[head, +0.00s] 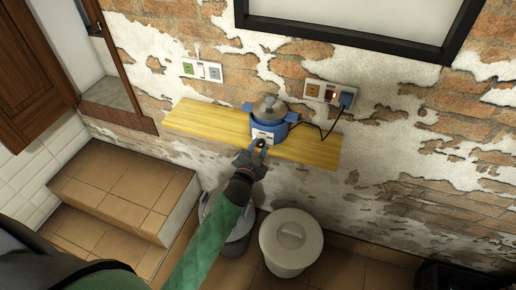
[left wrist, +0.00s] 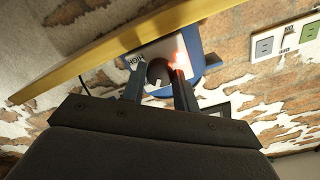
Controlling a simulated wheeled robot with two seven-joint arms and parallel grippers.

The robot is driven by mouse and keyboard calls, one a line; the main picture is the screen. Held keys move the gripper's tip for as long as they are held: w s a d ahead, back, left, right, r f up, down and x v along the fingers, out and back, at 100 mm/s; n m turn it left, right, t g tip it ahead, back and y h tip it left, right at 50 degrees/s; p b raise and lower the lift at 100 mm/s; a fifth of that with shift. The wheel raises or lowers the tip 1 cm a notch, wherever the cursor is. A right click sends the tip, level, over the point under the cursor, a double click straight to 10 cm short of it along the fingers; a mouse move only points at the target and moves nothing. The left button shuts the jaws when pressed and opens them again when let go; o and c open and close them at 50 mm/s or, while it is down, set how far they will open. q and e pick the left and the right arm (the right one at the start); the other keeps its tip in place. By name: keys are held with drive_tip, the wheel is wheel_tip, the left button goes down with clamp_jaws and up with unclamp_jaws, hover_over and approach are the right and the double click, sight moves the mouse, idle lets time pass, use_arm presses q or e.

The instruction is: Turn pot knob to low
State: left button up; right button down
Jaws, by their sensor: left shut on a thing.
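The blue pot (head: 280,130) with a grey lid (head: 269,107) stands on a yellow wooden shelf (head: 205,121) against the brick wall. Its white front panel (head: 262,134) faces me. My left gripper (head: 259,147) reaches up to this panel from below. In the left wrist view, the dark round knob (left wrist: 158,72) sits between the two fingers of my left gripper (left wrist: 155,84), which is shut on it. The word HIGH shows on the panel (left wrist: 143,55) beside the knob, and an orange glow shows by one finger. The knob's pointer cannot be made out. My right gripper is not in view.
A cable runs from the pot to a wall socket (head: 329,94) on the right. Another socket plate (head: 202,70) is on the left. Tiled steps (head: 125,190) are at left.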

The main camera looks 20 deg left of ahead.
use_arm(q)
drive_tip(key=shift+m, duration=2.2)
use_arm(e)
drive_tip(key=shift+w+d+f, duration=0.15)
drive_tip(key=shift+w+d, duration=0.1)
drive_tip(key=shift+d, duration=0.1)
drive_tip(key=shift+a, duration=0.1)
use_arm(q)
drive_tip(key=o, duration=0.7)
drive_tip(key=shift+o, duration=1.4)
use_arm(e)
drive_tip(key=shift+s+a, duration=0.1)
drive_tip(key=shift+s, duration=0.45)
